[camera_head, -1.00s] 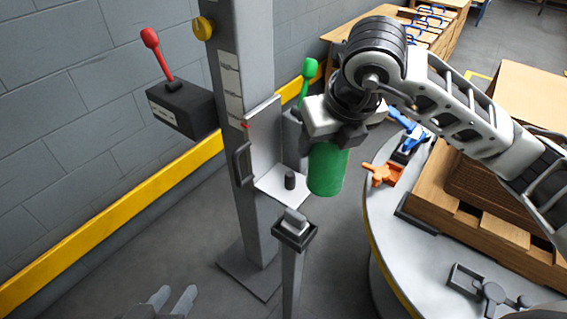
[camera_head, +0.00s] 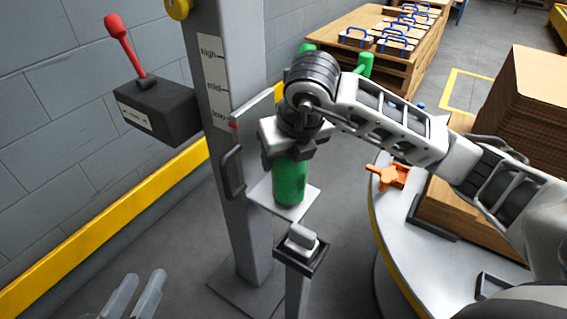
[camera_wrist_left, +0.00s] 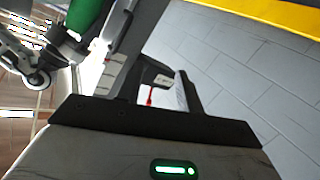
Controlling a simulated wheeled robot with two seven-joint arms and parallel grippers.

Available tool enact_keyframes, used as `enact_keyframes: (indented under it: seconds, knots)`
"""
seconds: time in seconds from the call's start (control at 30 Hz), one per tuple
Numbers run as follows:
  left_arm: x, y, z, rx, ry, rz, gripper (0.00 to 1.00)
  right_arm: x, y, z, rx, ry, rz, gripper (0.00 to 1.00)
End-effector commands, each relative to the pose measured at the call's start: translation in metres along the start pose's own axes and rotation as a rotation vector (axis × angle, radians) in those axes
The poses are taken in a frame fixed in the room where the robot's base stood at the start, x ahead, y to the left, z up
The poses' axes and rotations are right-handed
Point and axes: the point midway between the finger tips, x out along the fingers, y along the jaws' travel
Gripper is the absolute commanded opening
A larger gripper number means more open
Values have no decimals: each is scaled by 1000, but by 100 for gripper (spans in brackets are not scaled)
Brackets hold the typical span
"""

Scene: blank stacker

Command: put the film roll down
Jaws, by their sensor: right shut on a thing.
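The green film roll (camera_head: 289,182) stands upright, shut in my right gripper (camera_head: 292,152), which grips its top from above. The roll is over the pale carriage plate (camera_head: 264,194) on the mast. Its lower end appears at the plate, but I cannot tell whether it touches. The plate's dark peg is hidden, apparently behind or under the roll. The roll also shows at the top of the left wrist view (camera_wrist_left: 84,12). My left gripper (camera_head: 136,296) is open and empty at the lower left, away from the roll.
The grey mast (camera_head: 222,110) rises just left of the plate. A black box with a red lever (camera_head: 157,110) is beside it. A post with a grey-topped head (camera_head: 301,248) stands close in front of the plate. The round table (camera_head: 400,235) is at right, with an orange part (camera_head: 388,177).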

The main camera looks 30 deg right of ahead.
Motion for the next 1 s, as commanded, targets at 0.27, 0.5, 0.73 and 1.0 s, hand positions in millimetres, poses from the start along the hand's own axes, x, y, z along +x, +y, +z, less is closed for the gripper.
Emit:
enact_keyframes:
  seconds: [0.27,0.5,0.73,1.0]
  knots:
    - [1,2,-2,-27,18,15,36,6,0,-1,1,-8,2,21]
    - [1,3,-2,-37,24,21,36,10,0,-3,1,-5,1,69]
    - [1,3,-2,-36,23,20,36,9,0,-3,1,-4,1,82]
    - [0,4,-8,-14,20,10,36,-7,0,-1,-1,-6,2,82]
